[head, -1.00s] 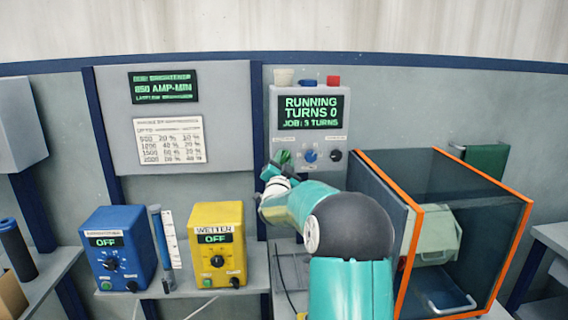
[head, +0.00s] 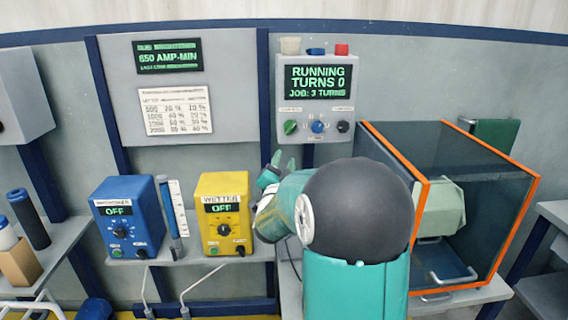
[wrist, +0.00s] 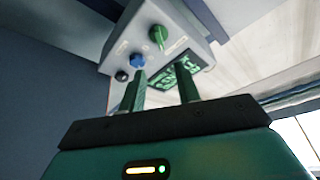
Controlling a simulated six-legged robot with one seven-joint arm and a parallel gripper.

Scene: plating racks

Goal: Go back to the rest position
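My gripper (head: 274,168) is raised in front of the wall control panel (head: 306,112), a little below and left of its knobs. In the wrist view its two green fingers (wrist: 163,90) stand apart with nothing between them. The panel also shows in the wrist view (wrist: 180,32), tilted, beyond the fingertips. It has a green knob (head: 290,127), a blue knob (head: 317,127) and a black knob (head: 343,127). Its screen (head: 318,81) reads "RUNNING TURNS 0, JOB: 3 TURNS". The fingers are apart from the knobs.
A clear tank with orange edges (head: 419,240) holds a pale green barrel (head: 440,212) at right. A blue unit (head: 128,217) and a yellow wetter unit (head: 222,214), both reading "OFF", stand on the left shelf. A sign (head: 175,108) hangs above them.

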